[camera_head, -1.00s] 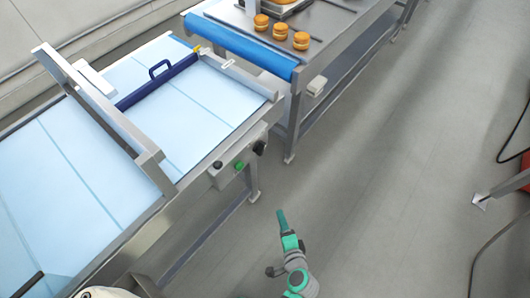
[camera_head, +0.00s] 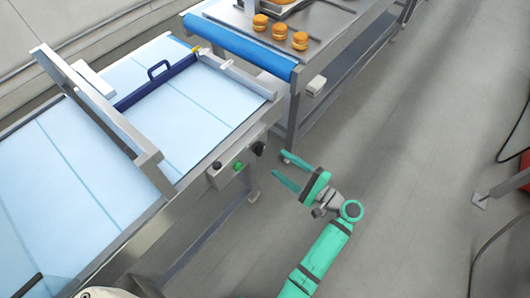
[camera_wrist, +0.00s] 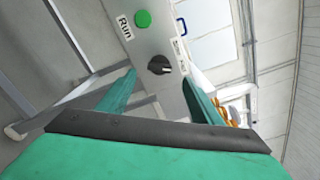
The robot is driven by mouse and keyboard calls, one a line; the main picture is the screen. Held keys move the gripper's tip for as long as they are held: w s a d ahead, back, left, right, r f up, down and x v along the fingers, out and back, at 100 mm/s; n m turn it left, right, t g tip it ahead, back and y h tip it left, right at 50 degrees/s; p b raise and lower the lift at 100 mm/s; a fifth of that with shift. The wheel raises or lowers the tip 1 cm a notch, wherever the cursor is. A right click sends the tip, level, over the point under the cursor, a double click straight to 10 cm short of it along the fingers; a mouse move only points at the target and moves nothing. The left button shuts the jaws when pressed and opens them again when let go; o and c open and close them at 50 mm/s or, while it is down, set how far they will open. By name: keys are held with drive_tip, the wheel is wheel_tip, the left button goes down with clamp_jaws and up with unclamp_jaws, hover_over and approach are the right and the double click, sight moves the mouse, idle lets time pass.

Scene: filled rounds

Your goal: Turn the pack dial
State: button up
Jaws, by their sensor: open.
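The pack dial is a black knob (camera_wrist: 159,65) on a grey control panel; in the wrist view it sits between my finger tips, a little beyond them. In the head view the black dial (camera_head: 258,148) is at the right end of the panel on the conveyor's side. My gripper (camera_head: 279,165) is open and empty, its two green fingers pointing left toward the dial with a gap between. In the wrist view my gripper (camera_wrist: 157,88) spans the dial without visible contact. The label beside the dial is partly readable at best.
A green button (camera_wrist: 142,19) marked "Run" is beside the dial. A white conveyor belt (camera_head: 200,110) with a blue handled bar (camera_head: 158,82) lies above the panel. A steel table (camera_head: 330,25) holds several round buns. Open floor (camera_head: 420,180) lies to the right.

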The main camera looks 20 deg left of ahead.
sight(262, 152)
drive_tip(key=x, duration=0.8)
drive_tip(key=shift+w+a, duration=0.1)
drive_tip(key=shift+a, duration=0.15)
drive_tip(key=shift+f, duration=0.1)
drive_tip(key=c, duration=1.1)
